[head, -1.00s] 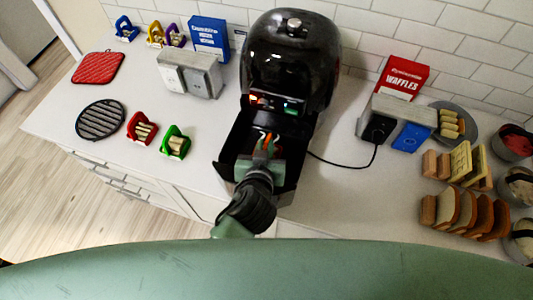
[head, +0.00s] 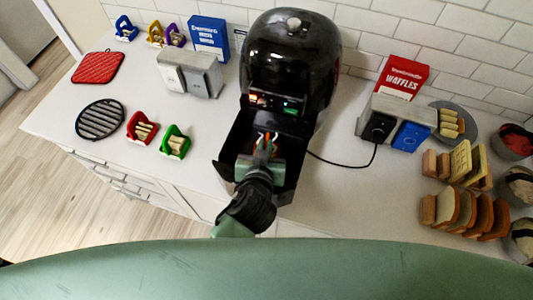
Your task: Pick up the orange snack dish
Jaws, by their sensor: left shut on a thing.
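My left gripper (head: 267,145) reaches from the bottom of the head view into the open black drawer of the air fryer. It is shut on a small orange thing (head: 274,138), which looks like the orange snack dish. Only slivers of orange show at the fingertips; the fingers hide the rest. I cannot tell whether it touches the drawer floor. My right gripper is not in view.
The black air fryer (head: 290,60) stands behind the drawer (head: 232,143). Red (head: 141,128) and green (head: 174,142) snack dishes stand to the left. A toaster (head: 190,75) is behind them. Bread slices (head: 466,212) stand at right.

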